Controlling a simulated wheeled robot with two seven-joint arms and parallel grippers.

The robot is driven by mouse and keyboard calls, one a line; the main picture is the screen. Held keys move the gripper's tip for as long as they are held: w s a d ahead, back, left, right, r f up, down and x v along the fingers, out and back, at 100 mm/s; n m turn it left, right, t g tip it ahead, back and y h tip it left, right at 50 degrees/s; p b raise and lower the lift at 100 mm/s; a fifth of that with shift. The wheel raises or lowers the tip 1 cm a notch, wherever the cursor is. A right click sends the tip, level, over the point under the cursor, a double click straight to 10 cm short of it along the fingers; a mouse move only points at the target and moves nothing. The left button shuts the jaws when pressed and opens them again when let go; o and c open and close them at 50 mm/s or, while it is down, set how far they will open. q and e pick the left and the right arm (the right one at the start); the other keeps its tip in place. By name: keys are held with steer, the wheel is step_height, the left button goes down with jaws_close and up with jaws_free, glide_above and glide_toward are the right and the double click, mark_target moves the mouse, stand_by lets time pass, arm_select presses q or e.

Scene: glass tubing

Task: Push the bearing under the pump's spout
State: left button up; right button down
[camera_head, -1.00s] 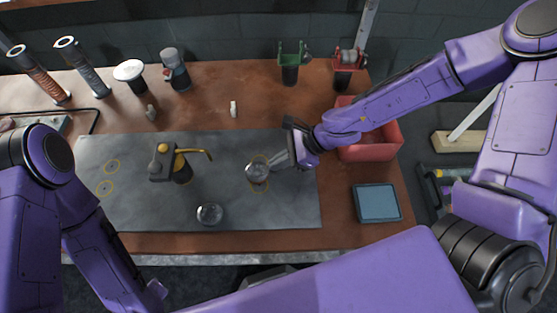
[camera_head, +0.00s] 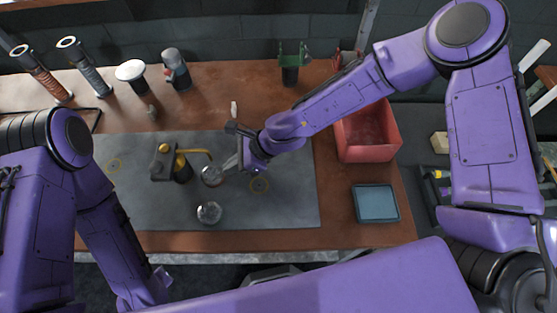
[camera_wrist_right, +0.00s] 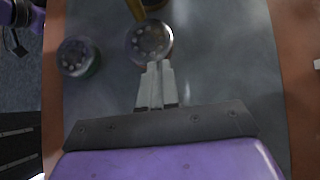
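The pump (camera_head: 162,163), dark with a yellow spout (camera_head: 197,152), stands on the grey mat (camera_head: 285,210). A round metallic bearing (camera_head: 211,177) lies just in front of the spout's tip. In the right wrist view the spout (camera_wrist_right: 137,9) reaches the far edge of this bearing (camera_wrist_right: 149,40); I cannot tell its exact overlap. My right gripper (camera_head: 229,168) is beside the bearing on its right. In the wrist view its fingers (camera_wrist_right: 155,72) are together, their tips at the bearing's near edge, with nothing between them. My left gripper (camera_head: 160,279) is low at the front, too hidden to read.
A second round metallic piece (camera_head: 209,212) lies nearer the front of the mat. Yellow rings (camera_head: 260,184) mark the mat. A red bin (camera_head: 368,148) and a blue-grey tray (camera_head: 376,203) are on the right. Several tools and stands line the back. The mat's right part is clear.

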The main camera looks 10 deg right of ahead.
steer(key=shift+d, duration=0.1)
steer(key=d, duration=0.1)
steer(key=d+p, duration=0.2)
steer(key=shift+s+d+r, duration=0.1)
steer(key=shift+r, duration=0.15)
steer(key=v, duration=1)
steer(key=shift+d+f, duration=0.25)
steer(key=shift+d, duration=0.15)
steer(key=shift+s, duration=0.15)
